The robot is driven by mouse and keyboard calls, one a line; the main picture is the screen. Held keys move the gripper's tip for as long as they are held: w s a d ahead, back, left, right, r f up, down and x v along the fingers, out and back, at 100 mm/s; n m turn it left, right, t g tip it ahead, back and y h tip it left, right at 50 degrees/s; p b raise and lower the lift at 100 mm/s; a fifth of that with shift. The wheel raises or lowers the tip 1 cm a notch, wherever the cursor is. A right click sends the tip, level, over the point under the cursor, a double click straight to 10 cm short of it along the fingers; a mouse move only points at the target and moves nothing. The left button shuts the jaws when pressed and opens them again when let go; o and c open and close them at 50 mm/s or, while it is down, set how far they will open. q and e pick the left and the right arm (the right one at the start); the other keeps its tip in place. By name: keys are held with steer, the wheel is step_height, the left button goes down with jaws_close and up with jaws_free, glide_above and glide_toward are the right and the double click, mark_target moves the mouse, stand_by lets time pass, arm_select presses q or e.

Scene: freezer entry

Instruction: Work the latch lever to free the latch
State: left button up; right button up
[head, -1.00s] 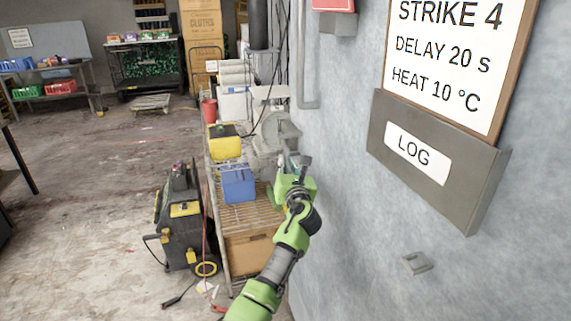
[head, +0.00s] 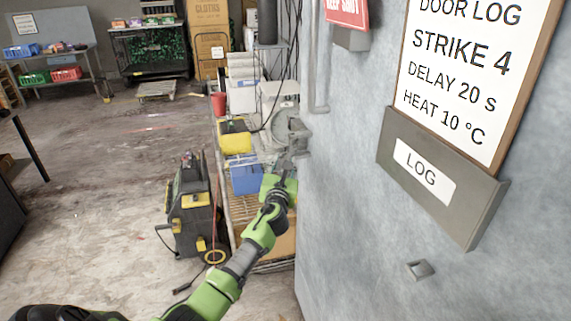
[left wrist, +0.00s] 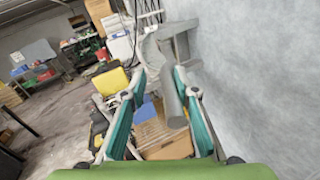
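The grey latch (head: 290,128) is on the edge of the pale blue-grey wall panel. My left gripper (head: 291,165) is just below and in front of the latch. In the left wrist view the teal fingers of the left gripper (left wrist: 162,88) are spread, with the bar between them. A gap shows on the left of the bar, and I cannot tell if the right finger touches it. My right gripper is not in view.
The panel with a LOG box (head: 440,180) and a small metal bracket (head: 420,270) rises close on the right. A slatted bench holds a blue bin (head: 245,177) and a yellow item (head: 236,143). A black machine (head: 192,215) stands left of it. Open floor lies farther left.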

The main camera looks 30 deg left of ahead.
arm_select(q)
steer(key=shift+s, duration=0.1)
steer(key=shift+f, duration=0.1)
steer(key=v, duration=1.2)
stand_by(0.4)
